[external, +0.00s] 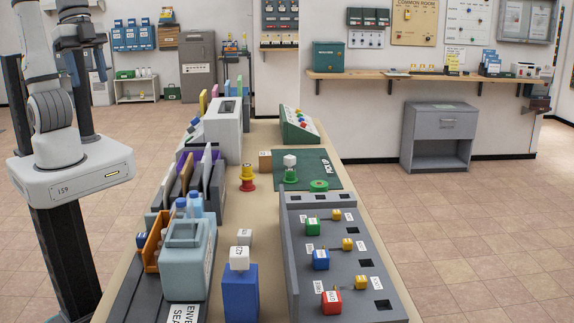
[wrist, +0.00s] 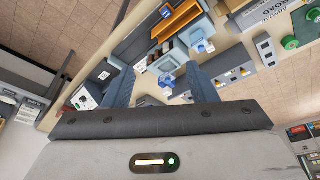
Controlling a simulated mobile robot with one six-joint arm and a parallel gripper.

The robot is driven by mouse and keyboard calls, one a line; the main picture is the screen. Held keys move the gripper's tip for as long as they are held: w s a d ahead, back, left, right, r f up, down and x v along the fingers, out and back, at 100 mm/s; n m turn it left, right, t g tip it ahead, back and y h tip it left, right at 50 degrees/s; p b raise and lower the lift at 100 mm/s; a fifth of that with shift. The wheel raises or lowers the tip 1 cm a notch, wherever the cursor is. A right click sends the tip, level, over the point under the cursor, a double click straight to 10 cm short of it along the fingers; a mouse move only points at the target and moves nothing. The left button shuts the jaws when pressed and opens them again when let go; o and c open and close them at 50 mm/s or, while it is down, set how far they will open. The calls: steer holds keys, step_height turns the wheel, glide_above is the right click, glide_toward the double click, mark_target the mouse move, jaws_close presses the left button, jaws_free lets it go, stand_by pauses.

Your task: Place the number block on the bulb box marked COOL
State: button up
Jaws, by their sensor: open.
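My gripper (wrist: 158,76) is open, its two blue-grey fingers wide apart in the wrist view. It looks empty, high above the table. In the external view my arm stands at the far left, away from the table objects. A white labelled block (external: 240,257) sits on top of a blue box (external: 240,295) at the table's near end. Another white marked block (external: 244,237) lies just behind it, and a third white block (external: 290,160) sits on a green stand. I cannot tell which is the number block. The word COOL is not readable on any box.
A grey sloped panel (external: 345,285) with coloured blocks fills the table's right side. A pale blue caddy (external: 188,258) and upright folders (external: 192,178) line the left. A red and yellow piece (external: 247,178) stands mid-table. A green PICK UP mat (external: 322,172) lies farther back.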

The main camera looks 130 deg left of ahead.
steer(key=s+f+m, duration=0.1)
steer(key=s+f, duration=0.5)
steer(key=s, duration=0.3)
steer(key=shift+d, duration=0.15)
